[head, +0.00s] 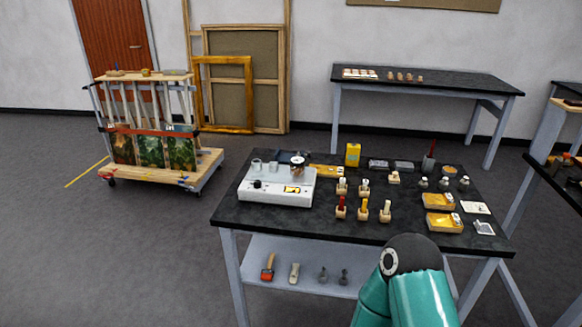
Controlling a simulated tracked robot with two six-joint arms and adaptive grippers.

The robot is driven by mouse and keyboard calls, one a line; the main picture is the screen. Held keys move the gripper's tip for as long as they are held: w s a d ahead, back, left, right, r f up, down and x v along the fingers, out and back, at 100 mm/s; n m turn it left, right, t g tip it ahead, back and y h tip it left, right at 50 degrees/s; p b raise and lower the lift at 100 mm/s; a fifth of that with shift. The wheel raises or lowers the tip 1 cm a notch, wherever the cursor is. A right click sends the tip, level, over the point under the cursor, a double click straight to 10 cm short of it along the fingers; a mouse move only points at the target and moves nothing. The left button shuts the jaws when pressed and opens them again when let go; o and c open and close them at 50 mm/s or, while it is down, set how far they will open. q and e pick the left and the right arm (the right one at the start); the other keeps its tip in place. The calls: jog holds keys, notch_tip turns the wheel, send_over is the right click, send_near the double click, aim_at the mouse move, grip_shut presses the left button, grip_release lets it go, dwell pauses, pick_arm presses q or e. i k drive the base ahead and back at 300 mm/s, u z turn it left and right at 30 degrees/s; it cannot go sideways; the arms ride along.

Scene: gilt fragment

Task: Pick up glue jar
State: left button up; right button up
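A small jar with a dark top (297,164) stands at the back right of a white box-shaped unit (264,187) on the black table. It may be the glue jar, but it is too small to tell. Two pale, cup-like round parts (257,165) are on the same unit, to the left of the jar. Neither gripper shows. A teal arm of mine rises at the bottom right, in front of the table, well away from the jar.
The black table (300,230) also holds small bottles in wooden blocks (363,210), a yellow container (353,154) and yellow trays (443,222). Its lower shelf holds several tools. A wheeled rack (150,152) stands left; another table (430,82) is behind. Grey floor lies clear at left.

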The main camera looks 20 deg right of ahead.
aim_at(297, 164)
jog(key=i, duration=0.9)
